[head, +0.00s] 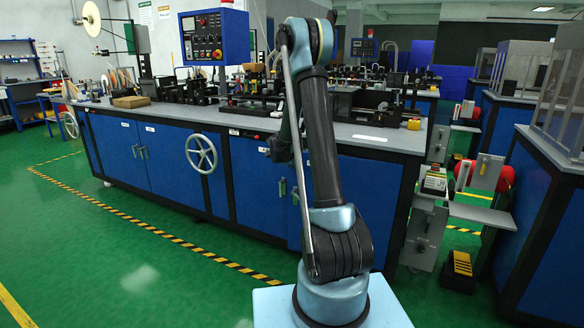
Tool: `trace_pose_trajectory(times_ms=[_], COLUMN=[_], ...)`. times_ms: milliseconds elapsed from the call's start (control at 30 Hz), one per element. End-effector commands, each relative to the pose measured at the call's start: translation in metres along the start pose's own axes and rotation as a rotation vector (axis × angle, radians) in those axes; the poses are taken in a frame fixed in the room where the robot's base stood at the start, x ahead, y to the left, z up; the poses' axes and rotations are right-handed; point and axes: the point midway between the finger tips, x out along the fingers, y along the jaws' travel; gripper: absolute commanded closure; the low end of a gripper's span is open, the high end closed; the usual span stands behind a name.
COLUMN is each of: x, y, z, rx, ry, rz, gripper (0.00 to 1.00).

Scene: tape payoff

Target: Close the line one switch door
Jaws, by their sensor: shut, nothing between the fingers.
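The blue workbench (385,142) of the line stands in front of me, with blue cabinet doors along its front. A pair of doors (125,157) with upright handles is at the left, and more door panels (250,187) are right of the handwheel, partly behind my arm. No label is readable, so I cannot tell which is the line one switch door. No door visibly stands out from the bench front. My gripper (281,150) shows as a dark shape beside my arm, partly hidden by it. It appears shut and empty, apart from the bench front in the picture.
A handwheel (201,153) sticks out from the bench front. A control box (215,37) stands above the bench. Metal brackets with a red roll (492,174) and a yellow-black step (461,265) are at the right. Green floor (110,255) at the left is clear.

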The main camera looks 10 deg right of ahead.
Motion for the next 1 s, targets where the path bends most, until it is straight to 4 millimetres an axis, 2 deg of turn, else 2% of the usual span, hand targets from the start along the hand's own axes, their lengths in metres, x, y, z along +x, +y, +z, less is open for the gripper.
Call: trace_pose_trajectory(times_ms=[433,767,1000], x=[0.058,0.063,0.055], y=[-0.053,-0.059,-0.051], z=[-0.002,-0.005,-0.005], rx=[0.001,0.002,0.004], ry=[0.001,0.004,0.006], rz=[-0.001,-0.004,-0.003], gripper=[1.00,1.00,1.00])
